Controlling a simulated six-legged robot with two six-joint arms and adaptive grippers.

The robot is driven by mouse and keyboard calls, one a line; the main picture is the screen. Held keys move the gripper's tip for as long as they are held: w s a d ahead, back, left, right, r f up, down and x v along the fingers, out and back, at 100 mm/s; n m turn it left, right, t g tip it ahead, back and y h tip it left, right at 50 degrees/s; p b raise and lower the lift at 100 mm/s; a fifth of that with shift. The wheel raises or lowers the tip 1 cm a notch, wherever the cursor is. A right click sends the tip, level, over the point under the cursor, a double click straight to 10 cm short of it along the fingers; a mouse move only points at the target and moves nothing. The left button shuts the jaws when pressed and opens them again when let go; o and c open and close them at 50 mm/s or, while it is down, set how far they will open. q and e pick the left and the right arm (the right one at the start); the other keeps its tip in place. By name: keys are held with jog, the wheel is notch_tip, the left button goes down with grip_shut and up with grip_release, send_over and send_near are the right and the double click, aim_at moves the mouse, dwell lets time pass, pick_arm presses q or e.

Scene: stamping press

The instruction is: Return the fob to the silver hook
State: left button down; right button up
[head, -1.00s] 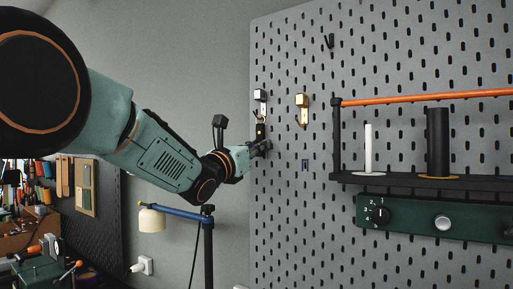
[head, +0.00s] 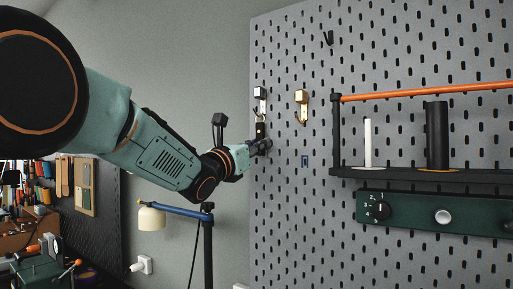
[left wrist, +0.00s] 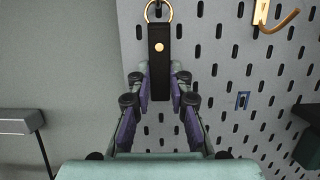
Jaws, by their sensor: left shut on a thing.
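The fob is a black strap with a brass rivet and a gold ring; it hangs upright in the left wrist view (left wrist: 159,58) and shows small in the head view (head: 260,130). My left gripper (head: 262,146) is shut on the strap's lower part, and its fingers also show in the left wrist view (left wrist: 160,86). The silver hook (head: 260,95) is on the pegboard's left edge, just above the fob. The ring's top is cut off in the left wrist view, so I cannot tell if it is on the hook. My right gripper is not in view.
A gold hook (head: 302,104) is just right of the silver one and shows in the left wrist view (left wrist: 288,20). A black shelf (head: 400,175) with an orange rail and a green control box (head: 470,217) are farther right.

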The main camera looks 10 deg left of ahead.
pick_arm(q)
jog(key=shift+f, duration=0.15)
jog(key=c, duration=1.2)
grip_release()
jog(key=shift+o, duration=0.2)
jog(key=b+v, duration=0.8)
dwell(0.7)
